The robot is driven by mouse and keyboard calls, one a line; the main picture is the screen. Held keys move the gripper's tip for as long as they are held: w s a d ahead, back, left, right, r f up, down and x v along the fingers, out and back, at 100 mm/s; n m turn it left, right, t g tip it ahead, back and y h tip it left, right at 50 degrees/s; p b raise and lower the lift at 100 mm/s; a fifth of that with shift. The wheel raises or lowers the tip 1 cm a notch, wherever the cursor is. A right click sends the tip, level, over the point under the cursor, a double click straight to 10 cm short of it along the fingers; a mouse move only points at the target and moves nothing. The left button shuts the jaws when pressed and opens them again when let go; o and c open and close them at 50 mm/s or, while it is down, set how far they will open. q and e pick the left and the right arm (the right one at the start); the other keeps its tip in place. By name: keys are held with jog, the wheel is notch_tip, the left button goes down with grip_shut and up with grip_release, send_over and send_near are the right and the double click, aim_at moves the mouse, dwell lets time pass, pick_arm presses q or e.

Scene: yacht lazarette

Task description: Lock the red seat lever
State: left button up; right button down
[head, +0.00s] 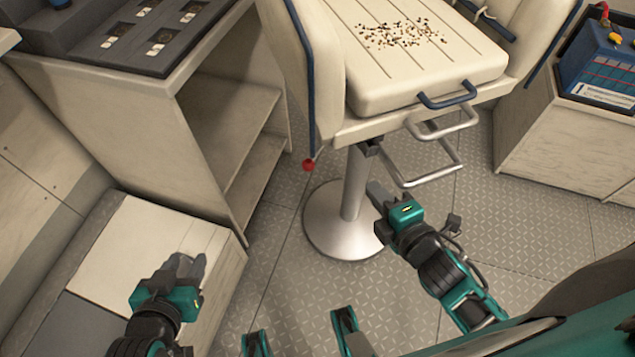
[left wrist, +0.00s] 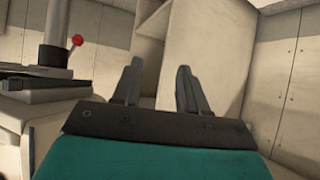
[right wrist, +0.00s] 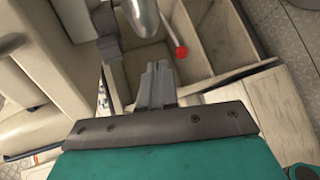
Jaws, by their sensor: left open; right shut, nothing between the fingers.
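The red seat lever shows as a red knob (head: 309,164) low at the left edge of the cream seat (head: 425,70), left of the metal pedestal (head: 353,190). The red knob also shows in the left wrist view (left wrist: 77,40), on a thin rod, and in the right wrist view (right wrist: 181,53). My right gripper (head: 376,192) is shut and empty, close to the pedestal and right of the knob, not touching it. Its closed fingers (right wrist: 158,80) show in the right wrist view. My left gripper (head: 188,264) is open and empty, over the low bench at lower left.
A cabinet with open shelves (head: 235,120) stands left of the seat. Metal step bars (head: 435,160) hang at the seat's front, near my right arm. Small debris (head: 400,32) lies on the seat. A blue battery (head: 600,62) sits at right. The patterned floor is clear.

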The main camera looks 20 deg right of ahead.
notch_tip(320, 180, down, 6)
jog(key=a+n+y+b, duration=0.2)
jog(key=n+y+b, duration=0.2)
jog(key=n, duration=1.6)
jog(key=b, duration=0.2)
jog(key=shift+f+n+b, duration=0.25)
jog(key=shift+n+b, duration=0.05)
jog(key=shift+n, duration=0.1)
jog(key=shift+w, duration=0.15)
send_near(312, 168)
jog(key=x, duration=0.6)
jog(key=shift+w+a+f, duration=0.15)
jog(key=shift+w, duration=0.2)
